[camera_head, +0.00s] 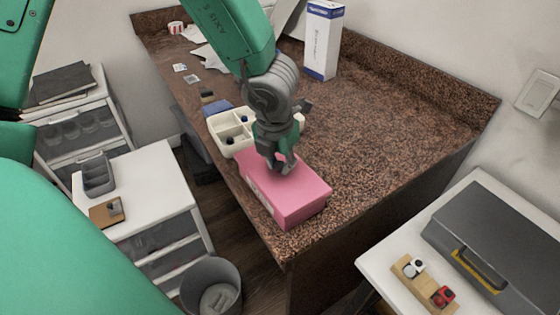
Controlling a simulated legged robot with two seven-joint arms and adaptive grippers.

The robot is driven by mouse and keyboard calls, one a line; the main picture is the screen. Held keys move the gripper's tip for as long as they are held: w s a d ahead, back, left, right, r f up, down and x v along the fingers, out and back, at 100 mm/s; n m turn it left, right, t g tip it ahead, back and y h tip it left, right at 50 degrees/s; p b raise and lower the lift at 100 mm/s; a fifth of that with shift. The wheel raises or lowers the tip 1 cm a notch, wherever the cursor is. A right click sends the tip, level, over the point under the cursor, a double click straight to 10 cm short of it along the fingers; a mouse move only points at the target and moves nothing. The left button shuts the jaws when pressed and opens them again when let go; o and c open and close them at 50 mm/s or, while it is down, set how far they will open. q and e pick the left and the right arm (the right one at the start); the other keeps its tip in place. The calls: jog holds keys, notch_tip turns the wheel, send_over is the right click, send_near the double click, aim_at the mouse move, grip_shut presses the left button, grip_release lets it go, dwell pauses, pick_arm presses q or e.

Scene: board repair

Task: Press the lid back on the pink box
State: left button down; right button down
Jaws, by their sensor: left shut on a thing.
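The pink box (285,207) stands near the front edge of the brown speckled counter. Its pink lid (305,190) lies over the top and looks roughly level; I cannot tell whether it is fully seated. My left gripper (283,166) comes down from above onto the far part of the lid. It is shut on the lid, and its fingers hide the part they hold. My right gripper is not in view.
A white divided tray (230,143) stands just behind the pink box. A tall white and blue carton (323,40) stands at the back. The counter (400,120) is clear to the right. A grey case (500,245) sits on a white table at lower right.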

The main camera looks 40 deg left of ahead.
pick_arm(q)
jog(key=shift+f+b, duration=0.7)
jog(key=shift+f, duration=0.15)
dwell(0.6)
jog(key=c, duration=1.4)
grip_release()
jog(key=shift+o, duration=0.6)
jog(key=o, duration=0.4)
jog(key=shift+r, duration=0.1)
jog(key=shift+r+p, duration=3.5)
jog(key=shift+p, duration=0.1)
jog(key=shift+f, duration=0.1)
